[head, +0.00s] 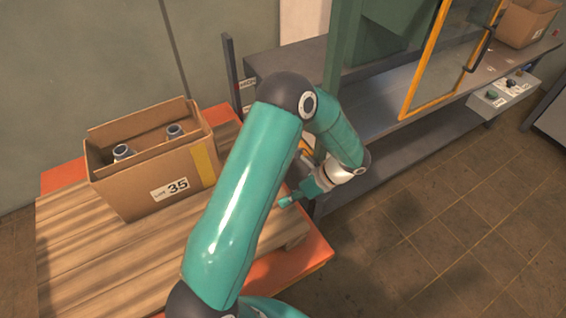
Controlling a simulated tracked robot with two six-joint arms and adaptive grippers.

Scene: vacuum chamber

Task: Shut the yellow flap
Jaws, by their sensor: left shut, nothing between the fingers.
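The yellow flap (424,58) is a yellow-framed clear panel at the upper right, beside the green machine frame (343,45). It has a dark handle (481,48) on its right side. Its top is cut off by the picture edge, and I cannot tell how far open it stands. My left gripper (284,203) is shut and empty, near the right edge of the wooden pallet. It is well to the left of and below the flap, not touching it. My left arm hides part of the bench's near end. My right gripper is not in view.
A cardboard box (150,185) marked 35, with metal parts inside, sits on the wooden pallet (75,265). A grey bench (385,125) runs below the flap, with a control box (503,95) at its right. Another box (525,22) stands far right. The tiled floor is clear.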

